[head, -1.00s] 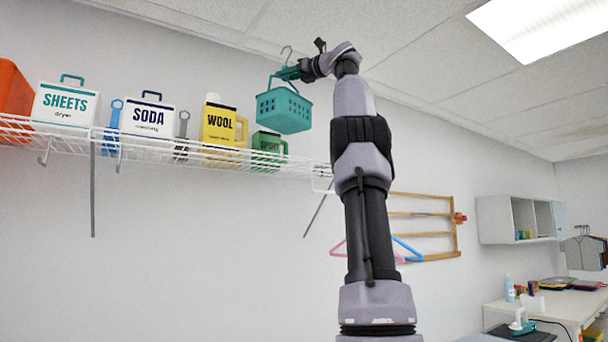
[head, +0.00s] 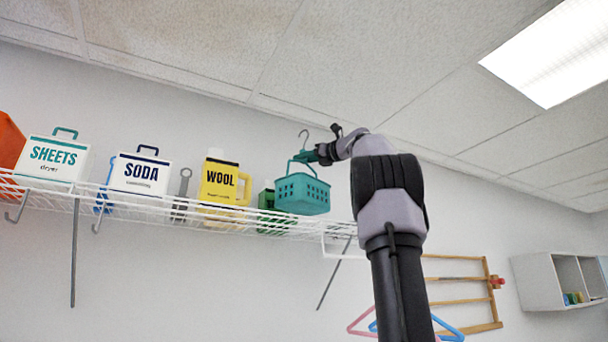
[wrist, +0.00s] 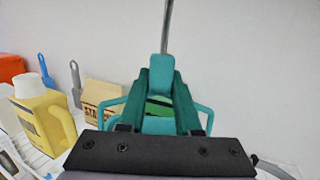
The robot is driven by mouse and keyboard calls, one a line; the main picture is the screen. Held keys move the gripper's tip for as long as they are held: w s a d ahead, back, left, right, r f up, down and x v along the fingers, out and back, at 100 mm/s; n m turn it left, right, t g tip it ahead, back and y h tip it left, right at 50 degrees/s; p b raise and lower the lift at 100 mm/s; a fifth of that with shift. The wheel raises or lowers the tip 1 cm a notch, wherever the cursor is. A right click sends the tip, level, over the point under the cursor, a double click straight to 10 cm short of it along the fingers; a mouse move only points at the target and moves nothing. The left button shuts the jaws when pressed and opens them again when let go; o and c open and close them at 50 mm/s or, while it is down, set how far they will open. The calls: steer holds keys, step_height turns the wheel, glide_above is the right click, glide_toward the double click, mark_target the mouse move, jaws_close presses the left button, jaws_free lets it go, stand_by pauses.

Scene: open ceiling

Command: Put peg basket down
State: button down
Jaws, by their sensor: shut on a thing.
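The peg basket (head: 302,194) is a teal perforated basket with a raised handle and a metal hook on top. It hangs from my gripper (head: 312,155) in the head view, at the right end of the wire shelf (head: 250,222). My gripper is shut on its handle, also visible in the wrist view (wrist: 160,95). The basket's bottom appears close to shelf level; I cannot tell whether it touches. In the wrist view the teal handle (wrist: 205,110) shows on both sides of the fingers, and the basket's body is mostly hidden.
On the shelf stand a green box (head: 267,204) just left of the basket, a yellow WOOL jug (head: 222,182), a white SODA box (head: 140,174) and a white SHEETS box (head: 55,160). A cardboard box (wrist: 100,98) shows in the wrist view. The ceiling is close above.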

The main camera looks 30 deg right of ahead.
steer(key=shift+f, duration=2.4)
steer(key=c, duration=0.6)
jaws_free()
steer(key=shift+s, duration=0.1)
steer(key=v, duration=1.2)
